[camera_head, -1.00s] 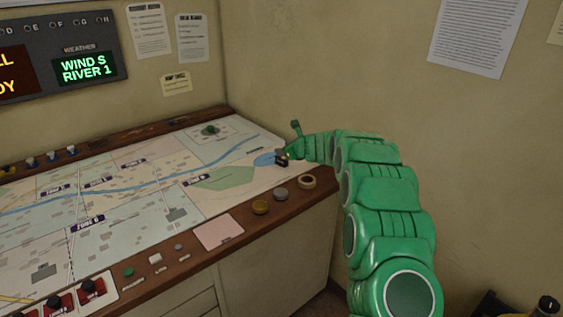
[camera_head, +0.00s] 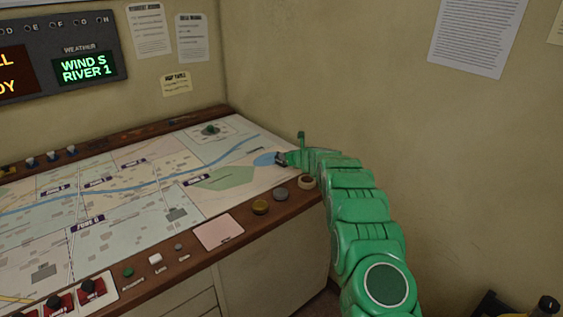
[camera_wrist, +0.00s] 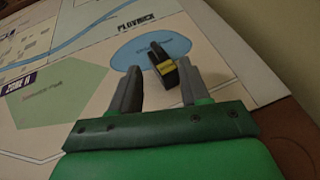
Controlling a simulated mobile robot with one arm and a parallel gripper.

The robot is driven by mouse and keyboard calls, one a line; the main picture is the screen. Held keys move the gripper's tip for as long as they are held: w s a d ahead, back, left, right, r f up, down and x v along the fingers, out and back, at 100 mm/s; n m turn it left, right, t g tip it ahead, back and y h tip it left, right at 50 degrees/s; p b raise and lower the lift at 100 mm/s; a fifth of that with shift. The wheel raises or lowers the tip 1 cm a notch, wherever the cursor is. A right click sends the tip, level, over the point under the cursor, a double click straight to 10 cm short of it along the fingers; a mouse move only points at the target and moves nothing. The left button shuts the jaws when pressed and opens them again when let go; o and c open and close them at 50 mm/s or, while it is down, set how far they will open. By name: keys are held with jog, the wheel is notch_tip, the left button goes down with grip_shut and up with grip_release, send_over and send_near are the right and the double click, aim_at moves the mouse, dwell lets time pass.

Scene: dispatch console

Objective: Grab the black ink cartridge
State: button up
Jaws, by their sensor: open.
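The black ink cartridge (camera_wrist: 164,66) has a yellow label and sits on the blue lake patch of the map. In the wrist view it is just beyond and between the fingertips, closer to the right finger. My gripper (camera_wrist: 158,72) is open, with its two grey fingers on either side of the cartridge's near end; I cannot tell if the right finger touches it. In the head view my gripper (camera_head: 283,159) is low over the far right corner of the map, and the cartridge is small and mostly merged with the dark fingertips there.
A wall stands close behind the right corner. The map around the cartridge is clear.

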jog(key=shift+x, duration=0.8)
jog(key=shift+w+a+f, duration=0.1)
jog(key=shift+w+a, duration=0.25)
jog(key=shift+w+a+f, duration=0.25)
jog(key=shift+w+f, duration=0.05)
jog(key=shift+w+a, duration=0.25)
jog(key=shift+w, duration=0.05)
jog(key=shift+w+a+f, duration=0.25)
jog(key=shift+w+f, duration=0.05)
jog(key=shift+w, duration=0.25)
grip_shut()
